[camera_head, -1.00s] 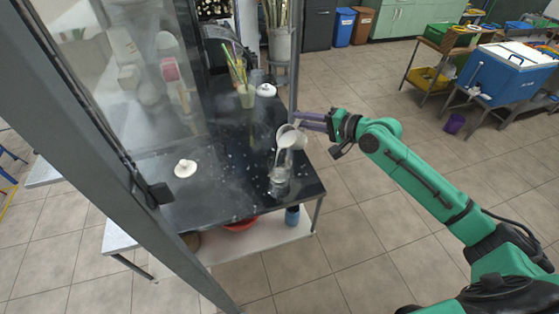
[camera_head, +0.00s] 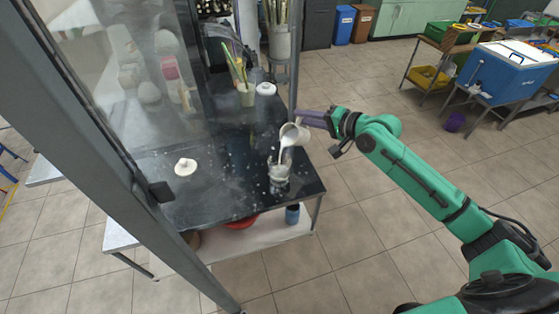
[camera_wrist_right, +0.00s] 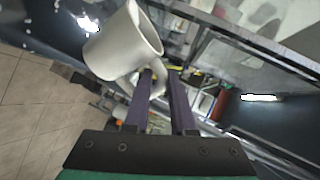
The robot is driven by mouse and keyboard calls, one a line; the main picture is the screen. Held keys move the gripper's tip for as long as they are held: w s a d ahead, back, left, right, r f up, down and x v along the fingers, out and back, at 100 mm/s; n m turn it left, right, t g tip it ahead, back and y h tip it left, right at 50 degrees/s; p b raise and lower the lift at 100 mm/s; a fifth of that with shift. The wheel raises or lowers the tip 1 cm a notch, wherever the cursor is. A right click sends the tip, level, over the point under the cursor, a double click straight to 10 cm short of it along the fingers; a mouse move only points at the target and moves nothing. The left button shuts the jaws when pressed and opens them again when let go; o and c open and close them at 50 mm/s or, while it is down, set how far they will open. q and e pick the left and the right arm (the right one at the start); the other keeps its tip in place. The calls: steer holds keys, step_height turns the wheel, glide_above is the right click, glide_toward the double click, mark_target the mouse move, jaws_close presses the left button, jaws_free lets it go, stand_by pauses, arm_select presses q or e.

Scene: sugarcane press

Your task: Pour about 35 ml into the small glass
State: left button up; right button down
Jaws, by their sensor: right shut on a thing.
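A pale metal-like jug (camera_head: 296,134) is tilted to the left above the black tabletop. My right gripper (camera_head: 318,119) is shut on its handle from the right; the jug also shows in the right wrist view (camera_wrist_right: 122,45), with the two gripper fingers (camera_wrist_right: 160,85) at its handle. A whitish stream (camera_head: 284,155) runs down from the jug's lip to the small clear glass (camera_head: 279,174) below it. The glass stands upright near the table's front right edge. Its liquid level is too small to read. My left gripper is not in view.
The black table (camera_head: 225,185) has a white lid-like piece (camera_head: 185,167) at left and a pot of green stalks (camera_head: 246,95) with a white round item (camera_head: 266,89) at the back. A clear panel with a grey post (camera_head: 95,130) stands at left.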

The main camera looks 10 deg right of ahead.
steer(key=shift+r, duration=0.2)
steer(key=shift+w+d+r+m+y, duration=0.2)
steer(key=shift+d+r+m+y, duration=0.2)
steer(key=shift+m, duration=0.2)
steer(key=f+b, duration=0.1)
steer(key=f+m+b, duration=0.1)
steer(key=b, duration=0.1)
steer(key=shift+w+d+y, duration=0.1)
steer(key=shift+d+y, duration=0.2)
steer(key=shift+r+p, duration=0.3)
steer(key=shift+r, duration=0.05)
steer(key=w+d+f+m+y+b, duration=0.2)
steer(key=d+f+m+b, duration=0.2)
steer(key=f+b, duration=0.5)
steer(key=shift+d+m+b, duration=0.2)
steer(key=shift+m+b, duration=0.5)
steer(key=shift+m, duration=0.1)
steer(key=shift+w, duration=0.1)
